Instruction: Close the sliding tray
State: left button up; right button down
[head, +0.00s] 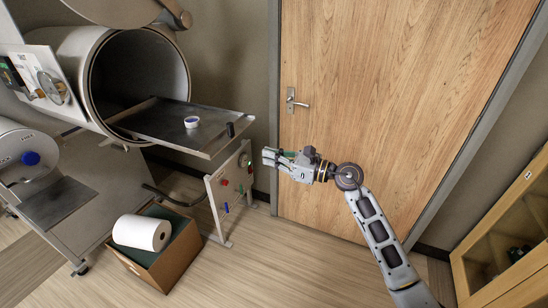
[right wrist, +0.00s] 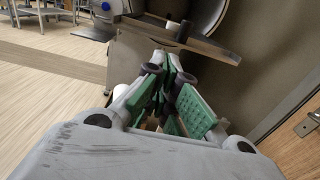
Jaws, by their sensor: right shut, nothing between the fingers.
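The sliding tray (head: 160,127) is a flat dark metal plate with a light rim, sticking far out of a round metal chamber (head: 139,67). A small white cup (head: 191,122) with dark purple contents stands on it. A short black knob (head: 230,129) rises at the tray's outer end. My right gripper (head: 267,157) is shut and empty, to the right of the tray's outer end and apart from it, pointing left. In the right wrist view, the tray's front edge (right wrist: 205,47) and the knob (right wrist: 184,31) show beyond the green-padded fingers (right wrist: 172,68). My left gripper is out of view.
A control panel (head: 231,187) on a stand is below the tray's end. A cardboard box (head: 165,262) with a white roll (head: 142,233) sits on the floor. A wooden door (head: 390,90) is behind my right arm, and a wooden cabinet (head: 510,235) stands at right.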

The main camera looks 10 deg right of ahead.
pick_arm(q)
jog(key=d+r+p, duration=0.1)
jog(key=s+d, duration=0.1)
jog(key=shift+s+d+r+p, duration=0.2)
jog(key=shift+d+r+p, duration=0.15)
jog(key=shift+p, duration=0.05)
pick_arm(e)
jog(key=x, duration=1.1)
jog(key=shift+w+a, duration=0.15)
jog(key=shift+a, duration=0.1)
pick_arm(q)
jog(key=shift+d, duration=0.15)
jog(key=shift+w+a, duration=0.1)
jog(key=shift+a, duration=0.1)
pick_arm(e)
jog(key=shift+w, duration=0.1)
